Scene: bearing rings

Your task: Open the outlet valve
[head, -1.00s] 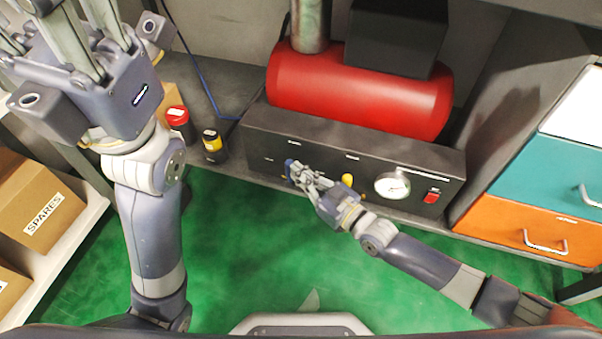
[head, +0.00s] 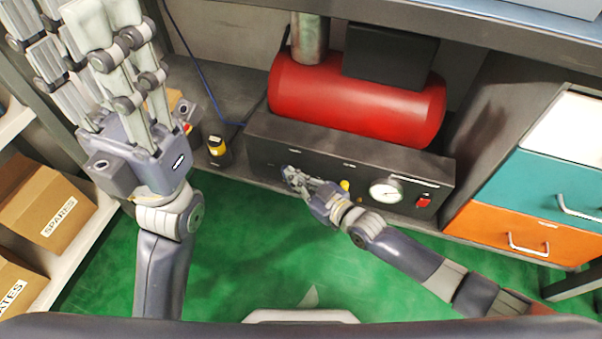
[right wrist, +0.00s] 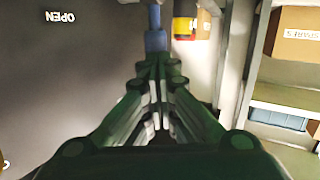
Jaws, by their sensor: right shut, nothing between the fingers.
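The black compressor panel (head: 380,165) carries a blue valve handle (head: 284,169) near its left end and a yellow knob (head: 345,185) nearer the middle. My right gripper (head: 294,177) is shut and empty, its fingertips right at the blue handle and partly hiding it. In the right wrist view the blue handle (right wrist: 155,38) is straight beyond the closed fingertips (right wrist: 157,62); I cannot tell whether they touch. An upside-down OPEN label (right wrist: 60,17) is on the panel there. My left gripper (head: 85,35) is raised at upper left, open and empty, far from the panel.
A red tank (head: 355,100) lies behind the panel, which also has a gauge (head: 386,191) and red switch (head: 424,201). A yellow-black can (head: 217,152) stands left of it. Drawers (head: 510,233) are right, SPARES boxes (head: 50,205) left. Green floor (head: 240,260) is clear.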

